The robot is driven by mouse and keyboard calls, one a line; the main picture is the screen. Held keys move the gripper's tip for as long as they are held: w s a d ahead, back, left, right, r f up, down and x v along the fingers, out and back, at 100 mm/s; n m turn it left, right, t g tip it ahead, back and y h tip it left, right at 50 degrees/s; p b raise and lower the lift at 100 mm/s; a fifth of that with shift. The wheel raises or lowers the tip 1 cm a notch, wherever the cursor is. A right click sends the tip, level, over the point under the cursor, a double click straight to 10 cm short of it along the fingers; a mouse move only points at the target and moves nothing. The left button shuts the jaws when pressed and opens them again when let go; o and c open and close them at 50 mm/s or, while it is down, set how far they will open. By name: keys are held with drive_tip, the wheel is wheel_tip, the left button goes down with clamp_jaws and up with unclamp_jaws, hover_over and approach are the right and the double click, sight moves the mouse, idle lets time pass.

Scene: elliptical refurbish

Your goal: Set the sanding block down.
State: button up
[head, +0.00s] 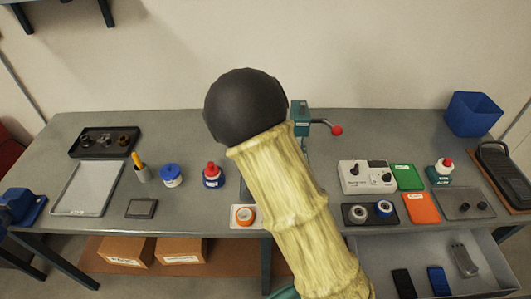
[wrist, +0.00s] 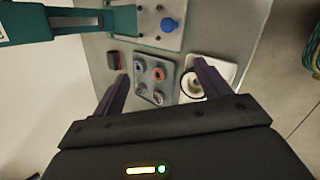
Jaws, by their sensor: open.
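My gripper (wrist: 162,70) is open in the wrist view, its two dark fingers wide apart with nothing held between them. Below and between them shows a grey tray (wrist: 155,76) with several ring-shaped parts. In the head view my pale arm covers the middle of the bench and hides the gripper. I cannot surely tell which thing is the sanding block. A small dark block with red on it (wrist: 113,60) lies on the bench beside the left finger in the wrist view. A flat grey block (head: 141,208) lies near the front left of the bench.
A white dish with an orange roll (head: 243,215) sits at the front edge. A control box (head: 367,177) and a blue bin (head: 472,114) stand right. An open drawer (head: 425,250) juts out below.

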drive_tip(key=s+d+r+m+g+y+b, duration=0.1)
drive_tip(key=s+d+r+m+g+b, duration=0.1)
drive_tip(key=s+m, duration=0.4)
drive_tip(key=s+d+r+m+g+b, duration=0.3)
drive_tip(key=s+m, duration=0.4)
drive_tip(key=m, duration=0.7)
drive_tip(key=shift+d+r+y+b, duration=0.3)
drive_tip(key=shift+d+y+b, duration=0.1)
drive_tip(key=shift+d+b, duration=0.15)
drive_tip(key=shift+c, duration=0.3)
